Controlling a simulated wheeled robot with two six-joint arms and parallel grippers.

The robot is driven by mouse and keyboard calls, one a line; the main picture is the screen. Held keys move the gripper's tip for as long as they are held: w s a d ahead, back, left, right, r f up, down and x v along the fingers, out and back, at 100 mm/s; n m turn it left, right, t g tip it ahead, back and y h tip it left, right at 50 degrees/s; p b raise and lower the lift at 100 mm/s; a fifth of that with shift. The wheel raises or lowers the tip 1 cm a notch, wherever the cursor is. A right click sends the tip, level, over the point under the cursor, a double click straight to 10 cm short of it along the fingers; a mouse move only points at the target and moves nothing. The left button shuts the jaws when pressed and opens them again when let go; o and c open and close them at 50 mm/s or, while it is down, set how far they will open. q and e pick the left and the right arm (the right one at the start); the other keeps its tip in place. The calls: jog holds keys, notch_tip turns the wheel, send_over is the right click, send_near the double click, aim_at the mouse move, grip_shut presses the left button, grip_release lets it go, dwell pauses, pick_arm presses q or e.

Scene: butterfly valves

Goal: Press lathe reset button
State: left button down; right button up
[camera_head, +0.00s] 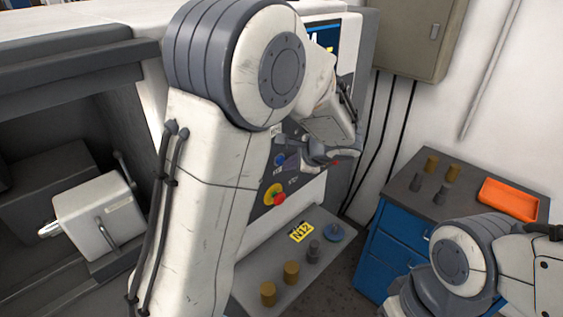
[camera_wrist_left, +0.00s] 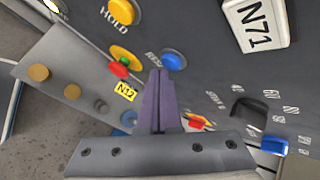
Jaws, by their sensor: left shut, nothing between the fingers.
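The blue reset button (camera_head: 280,159) is on the dark lathe control panel. In the left wrist view, the blue button (camera_wrist_left: 174,61) sits beside a partly covered label starting "RES". My left gripper (camera_head: 291,164) is shut and empty, its tips close to the button at the panel. In the left wrist view, the shut fingers (camera_wrist_left: 158,74) end just below and left of the button; I cannot tell whether they touch the panel. My right arm shows at lower right in the head view, but its gripper is out of frame.
A red emergency stop (camera_head: 278,199) on a yellow base is below the reset button. A yellow hold button (camera_wrist_left: 124,11) is nearby. A shelf (camera_head: 247,283) holds several cylinders and a blue disc. A blue cabinet (camera_head: 396,239) carries an orange tray (camera_head: 509,199).

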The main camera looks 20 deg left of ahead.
pick_arm(q)
jog(key=shift+w+a, duration=0.15)
jog(key=shift+a, duration=0.3)
dwell(0.7)
jog(key=shift+d, duration=0.1)
jog(key=shift+s+d, duration=0.3)
jog(key=shift+d, duration=0.4)
jog(key=shift+d+b, duration=0.1)
jog(key=shift+b, duration=0.2)
jog(key=shift+s+d, duration=0.3)
jog(key=shift+d, duration=0.45)
jog(key=shift+s+d, duration=0.25)
jog(key=shift+d, duration=0.55)
jog(key=shift+s+d, duration=0.3)
jog(key=shift+d, duration=0.45)
